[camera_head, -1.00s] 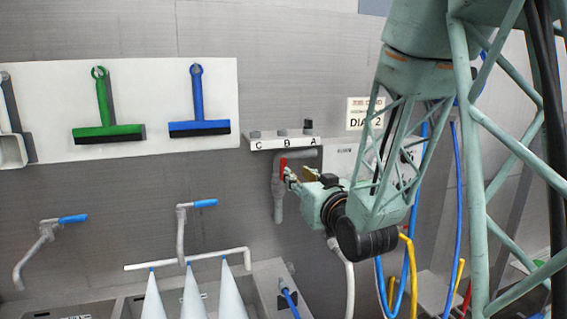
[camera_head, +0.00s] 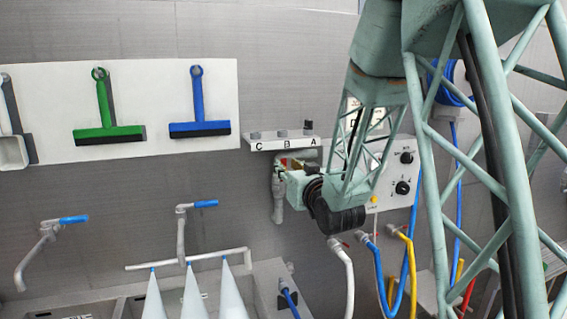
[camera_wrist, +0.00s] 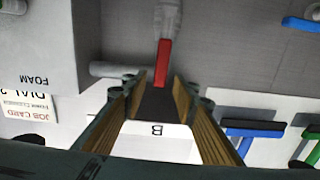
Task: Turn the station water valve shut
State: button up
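The water valve's red lever (camera_wrist: 163,60) shows in the wrist view, in line with its grey pipe (camera_wrist: 166,18). The lever's near end lies between the tips of my gripper (camera_wrist: 160,84). The fingers stand apart, with gaps visible on both sides of the lever. In the head view my gripper (camera_head: 285,178) is at the wall pipe (camera_head: 278,205) below the A-B-C shelf. Only a small bit of red shows there; the gripper hides the rest of the lever.
The shelf marked C, B, A (camera_head: 268,144) sits just above my gripper. A panel with black dials (camera_head: 403,158) is at right, with white, blue and yellow hoses (camera_head: 408,262) below it. Squeegees hang on a white board (camera_head: 160,90) at left. Taps and sinks are lower left.

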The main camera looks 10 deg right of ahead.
aim_at(284, 163)
jog(key=shift+w+a, duration=0.2)
jog(key=shift+w, duration=1.85)
jog(key=shift+c, duration=0.4)
grip_shut()
